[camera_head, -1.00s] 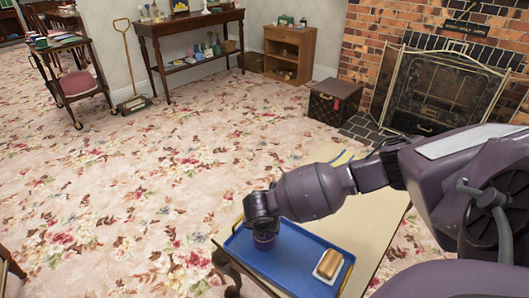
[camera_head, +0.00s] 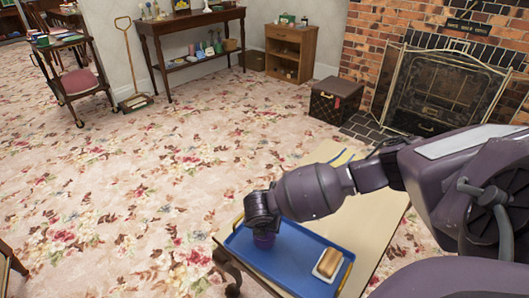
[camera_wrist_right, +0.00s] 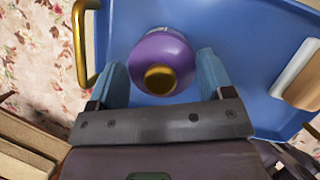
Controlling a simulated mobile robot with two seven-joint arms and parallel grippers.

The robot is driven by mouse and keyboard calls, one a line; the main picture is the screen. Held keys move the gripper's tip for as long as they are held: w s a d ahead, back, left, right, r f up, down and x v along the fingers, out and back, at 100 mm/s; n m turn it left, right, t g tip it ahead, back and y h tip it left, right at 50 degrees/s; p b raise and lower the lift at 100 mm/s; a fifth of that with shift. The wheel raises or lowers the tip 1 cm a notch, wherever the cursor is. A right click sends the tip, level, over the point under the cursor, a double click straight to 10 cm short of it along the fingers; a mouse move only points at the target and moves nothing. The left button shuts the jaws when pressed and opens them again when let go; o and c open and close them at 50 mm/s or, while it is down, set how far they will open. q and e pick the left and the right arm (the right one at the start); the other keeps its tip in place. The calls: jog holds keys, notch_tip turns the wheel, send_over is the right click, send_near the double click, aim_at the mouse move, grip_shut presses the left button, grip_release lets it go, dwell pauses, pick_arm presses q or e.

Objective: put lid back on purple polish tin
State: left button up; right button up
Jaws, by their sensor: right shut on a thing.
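A rounded purple lid with a gold knob (camera_wrist_right: 160,78) sits between the fingers of my right gripper (camera_wrist_right: 164,80). Both fingers touch or nearly touch its sides. A pale printed band of the purple polish tin (camera_wrist_right: 152,32) shows just past the lid; I cannot tell whether the lid is seated on it. In the head view the purple piece (camera_head: 265,240) shows under my right gripper, over the left part of the blue tray (camera_head: 300,280). The gripper hides most of it. My left gripper is not in view.
The blue tray has brass handles (camera_wrist_right: 80,45) and lies on a pale table (camera_head: 368,222). A brown-and-white brush-like block (camera_head: 328,264) lies at its right end. Floral carpet is open beyond; a dark chest (camera_head: 335,101) stands near the fireplace.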

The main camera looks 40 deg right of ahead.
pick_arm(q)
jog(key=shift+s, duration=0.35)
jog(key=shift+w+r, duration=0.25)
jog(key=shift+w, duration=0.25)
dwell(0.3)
pick_arm(e)
jog(key=o, duration=0.9)
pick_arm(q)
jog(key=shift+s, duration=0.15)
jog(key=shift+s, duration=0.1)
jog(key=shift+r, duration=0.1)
pick_arm(e)
jog(key=shift+r, duration=0.1)
